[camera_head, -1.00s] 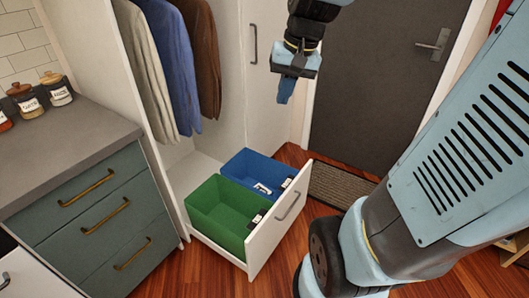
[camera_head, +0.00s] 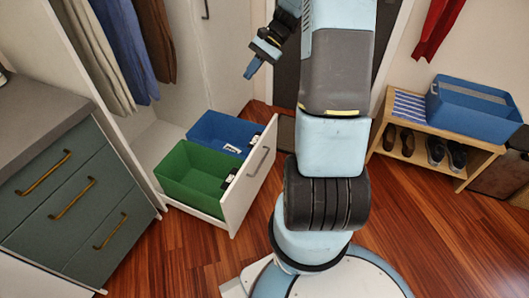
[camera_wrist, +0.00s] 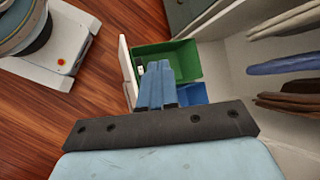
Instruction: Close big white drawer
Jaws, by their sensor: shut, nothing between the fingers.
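The big white drawer (camera_head: 247,180) is pulled out at the bottom of the white wardrobe, its front standing over the wood floor. It holds a green bin (camera_head: 195,173) and a blue bin (camera_head: 222,132). The drawer front has a grey handle (camera_head: 259,161). My gripper (camera_head: 249,73) is shut and empty, raised above and behind the blue bin in the head view, apart from the drawer. In the wrist view my gripper (camera_wrist: 156,72) points toward the drawer and covers part of the bins; the green bin (camera_wrist: 178,62) shows beyond the fingers.
A teal drawer cabinet (camera_head: 75,200) stands at the left. Clothes (camera_head: 125,40) hang above the drawer. A wooden shoe bench (camera_head: 430,140) with a blue box (camera_head: 474,108) stands at the right. Wood floor (camera_head: 215,250) in front of the drawer is clear up to my base.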

